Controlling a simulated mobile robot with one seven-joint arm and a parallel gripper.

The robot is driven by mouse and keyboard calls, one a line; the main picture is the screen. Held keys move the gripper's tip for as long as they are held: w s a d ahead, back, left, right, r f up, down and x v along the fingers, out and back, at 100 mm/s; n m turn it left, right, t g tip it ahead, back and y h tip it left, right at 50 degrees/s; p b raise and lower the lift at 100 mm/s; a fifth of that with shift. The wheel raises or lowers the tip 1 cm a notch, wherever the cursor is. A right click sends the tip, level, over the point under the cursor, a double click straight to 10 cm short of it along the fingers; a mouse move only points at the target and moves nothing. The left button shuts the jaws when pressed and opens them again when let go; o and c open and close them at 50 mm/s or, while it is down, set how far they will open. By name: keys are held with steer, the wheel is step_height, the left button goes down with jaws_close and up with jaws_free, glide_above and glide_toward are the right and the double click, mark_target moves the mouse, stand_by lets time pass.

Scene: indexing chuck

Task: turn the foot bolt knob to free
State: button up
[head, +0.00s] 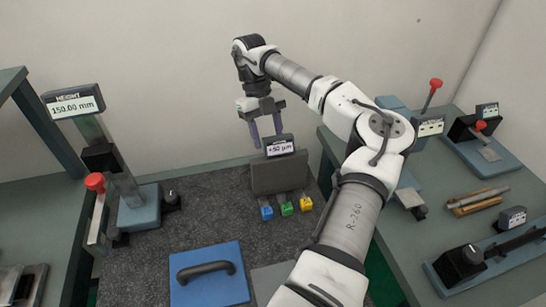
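A height gauge (124,190) stands at the left on a blue base, with a display reading 150.00 mm. A black knob (171,200) sits beside the foot of this gauge, and it may be the foot bolt knob; I see no label on it. My gripper (266,129) hangs above the back of the dark granite plate, in front of the wall, with its purple fingers apart and nothing visible between them. It is up and to the right of the knob, well away from it.
A +50 µm display (279,146) on a grey block stands just below my gripper. Blue, green and yellow blocks (287,208) lie before it. A blue plate with a black handle (207,276) lies in front. The right bench (470,220) holds several fixtures.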

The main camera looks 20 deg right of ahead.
steer(key=p+x, duration=0.1)
steer(key=x, duration=0.6)
steer(key=shift+s+f+p, duration=0.1)
steer(key=shift+f+p, duration=0.15)
steer(key=shift+p, duration=0.05)
steer(key=shift+c, duration=0.3)
steer(key=c, duration=0.9)
steer(key=shift+f+n+h+b, duration=0.3)
steer(key=shift+n+b, duration=0.3)
steer(key=shift+b, duration=0.55)
steer(key=shift+c, duration=0.2)
steer(key=n+b, duration=0.1)
steer(key=n+h+b, duration=0.1)
steer(key=shift+a+r+n+t, duration=0.1)
steer(key=shift+r+n+t, duration=0.1)
steer(key=shift+n+t, duration=0.1)
steer(key=shift+r+n+b, duration=0.15)
steer(key=shift+n+b, duration=0.15)
steer(key=o, duration=1)
steer(key=shift+a, duration=0.1)
